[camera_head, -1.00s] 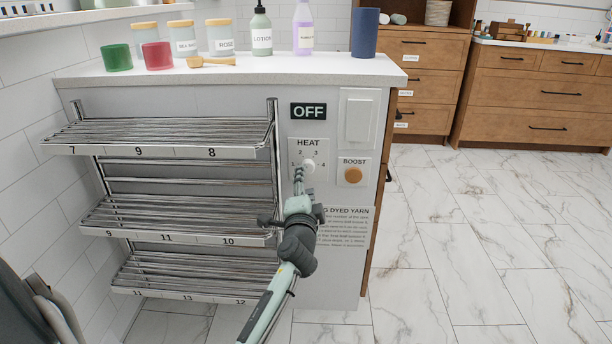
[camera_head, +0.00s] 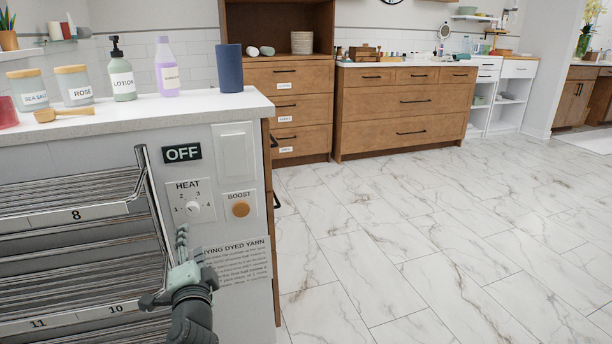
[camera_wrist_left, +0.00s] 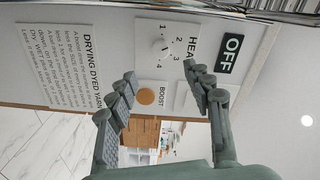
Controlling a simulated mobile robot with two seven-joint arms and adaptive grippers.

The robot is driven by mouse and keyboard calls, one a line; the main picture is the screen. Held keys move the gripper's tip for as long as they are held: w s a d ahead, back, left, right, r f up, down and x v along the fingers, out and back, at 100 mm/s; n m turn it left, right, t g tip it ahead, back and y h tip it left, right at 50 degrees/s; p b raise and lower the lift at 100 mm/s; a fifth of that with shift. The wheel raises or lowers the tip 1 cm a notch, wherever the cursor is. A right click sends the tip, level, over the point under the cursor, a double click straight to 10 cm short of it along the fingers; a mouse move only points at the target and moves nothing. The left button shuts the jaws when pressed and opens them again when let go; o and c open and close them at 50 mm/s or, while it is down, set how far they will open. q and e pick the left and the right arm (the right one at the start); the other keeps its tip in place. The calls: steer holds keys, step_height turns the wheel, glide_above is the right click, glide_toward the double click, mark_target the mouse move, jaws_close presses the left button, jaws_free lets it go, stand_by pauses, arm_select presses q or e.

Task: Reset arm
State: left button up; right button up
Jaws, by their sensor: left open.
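My left gripper (camera_head: 182,250) is in front of the side panel of the drying rack unit, below the HEAT dial (camera_head: 194,208). In the left wrist view its two fingers (camera_wrist_left: 162,90) are spread apart with nothing between them. The dial, a white knob with numbers around it, also shows in that view (camera_wrist_left: 160,47), apart from the fingers. The round orange-brown BOOST button (camera_head: 240,209) is right of the dial. A dark OFF sign (camera_head: 182,153) is above it. A DRYING DYED YARN notice (camera_head: 236,262) is partly behind the gripper. My right gripper is not in view.
Metal rack shelves (camera_head: 70,216) stick out left of the panel. The white countertop (camera_head: 180,110) above holds a lotion bottle (camera_head: 122,80), a purple bottle (camera_head: 166,72), labelled jars and a blue cylinder (camera_head: 230,70). The marble floor (camera_head: 420,230) to the right is clear.

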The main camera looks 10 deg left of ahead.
arm_select(q)
steer(key=s+d+f+n+g+h+p, duration=0.2)
steer(key=s+d+f+g, duration=0.1)
steer(key=s+f, duration=0.4)
steer(key=s+d+f+n+g+h+p, duration=0.2)
steer(key=s+f+g, duration=0.3)
steer(key=s, duration=0.5)
steer(key=s+d+f+n+g+h+p, duration=0.2)
steer(key=s+d+f+g+h+p, duration=0.2)
steer(key=s+f, duration=0.5)
steer(key=shift+s+d+f+n, duration=0.3)
steer(key=shift+d+f, duration=0.1)
steer(key=shift+d, duration=0.1)
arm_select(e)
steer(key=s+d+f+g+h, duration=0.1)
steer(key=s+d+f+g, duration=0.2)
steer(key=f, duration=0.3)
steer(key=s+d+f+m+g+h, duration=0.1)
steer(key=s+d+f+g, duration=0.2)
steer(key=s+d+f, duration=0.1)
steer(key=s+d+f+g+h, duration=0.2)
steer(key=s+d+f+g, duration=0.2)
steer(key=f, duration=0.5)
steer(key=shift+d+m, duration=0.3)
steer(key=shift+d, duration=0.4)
arm_select(q)
steer(key=shift+w, duration=0.1)
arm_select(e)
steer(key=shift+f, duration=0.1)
